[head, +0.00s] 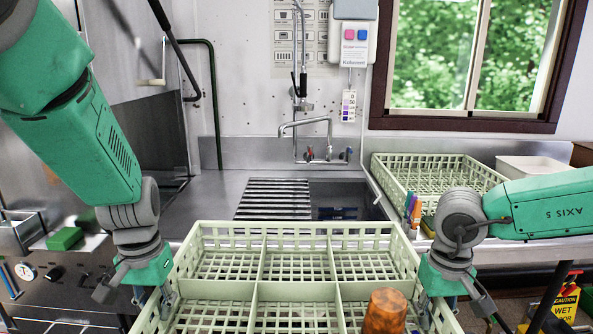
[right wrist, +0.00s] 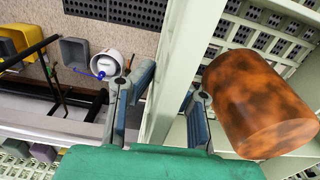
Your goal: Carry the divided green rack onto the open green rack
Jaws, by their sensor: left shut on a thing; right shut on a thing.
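The divided green rack (head: 300,228) is pale green with crossing dividers and fills the lower middle of the head view; its near edge is cut off. A mottled orange-brown tumbler (head: 386,312) stands in its near right compartment. My left gripper (head: 152,302) is shut on the rack's left wall. My right gripper (head: 440,298) is shut on its right wall. The right wrist view shows that wall (right wrist: 182,55) between the fingers (right wrist: 162,102), with the tumbler (right wrist: 258,105) beside them. The open green rack (head: 395,188) stands on the counter at the back right and looks empty.
A sink (head: 345,200) with a tap and a slatted drainer (head: 285,198) lie behind the divided rack. Colored bottles or markers (head: 413,208) stand against the open rack's near left corner. A yellow wet-floor sign (head: 566,303) stands at right.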

